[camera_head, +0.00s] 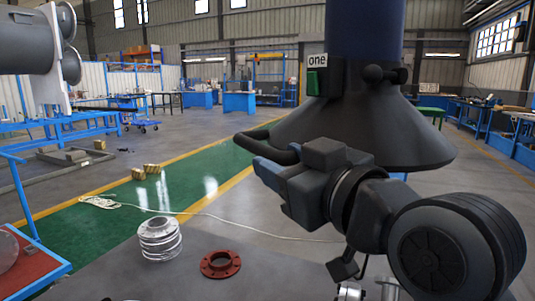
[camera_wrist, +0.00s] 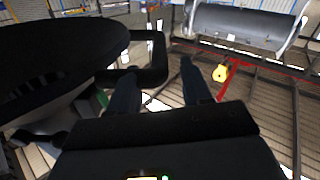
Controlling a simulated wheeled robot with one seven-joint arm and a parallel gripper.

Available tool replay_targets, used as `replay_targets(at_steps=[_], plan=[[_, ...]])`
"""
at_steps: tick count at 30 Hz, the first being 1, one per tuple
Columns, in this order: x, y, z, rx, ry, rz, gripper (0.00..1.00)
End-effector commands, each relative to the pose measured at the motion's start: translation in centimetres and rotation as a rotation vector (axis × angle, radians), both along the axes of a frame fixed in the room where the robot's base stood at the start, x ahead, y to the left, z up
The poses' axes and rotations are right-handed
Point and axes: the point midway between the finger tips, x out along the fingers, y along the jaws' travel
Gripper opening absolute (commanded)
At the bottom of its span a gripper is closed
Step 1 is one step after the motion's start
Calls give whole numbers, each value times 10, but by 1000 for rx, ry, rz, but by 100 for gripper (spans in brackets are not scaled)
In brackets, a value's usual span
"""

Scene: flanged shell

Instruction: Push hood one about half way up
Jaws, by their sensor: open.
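Hood one (camera_head: 365,125) is a dark grey cone hanging from a wide blue pipe (camera_head: 365,30), with a white "one" label (camera_head: 318,59) on its neck. A black loop handle (camera_head: 262,134) sticks out from the left of its rim. My gripper (camera_head: 258,170) is at the handle, just below it in the head view. In the wrist view the hood (camera_wrist: 60,55) fills the left side, and the handle (camera_wrist: 158,55) shows between and beyond my two open fingers (camera_wrist: 158,72). I cannot tell whether the fingers touch the handle.
A ribbed silver flanged part (camera_head: 160,238) and a red flange ring (camera_head: 220,264) sit on the grey surface below.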

Motion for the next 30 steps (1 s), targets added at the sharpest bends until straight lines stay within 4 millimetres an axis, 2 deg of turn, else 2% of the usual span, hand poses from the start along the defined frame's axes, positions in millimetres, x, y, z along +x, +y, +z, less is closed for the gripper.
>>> replay_targets(at_steps=[3, 9, 19, 30], plan=[[15, 11, 1, 1, 1, 1, 48], [31, 21, 0, 1, 1, 0, 48], [34, 22, 0, 1, 0, -1, 48], [33, 22, 0, 1, 0, -1, 13]])
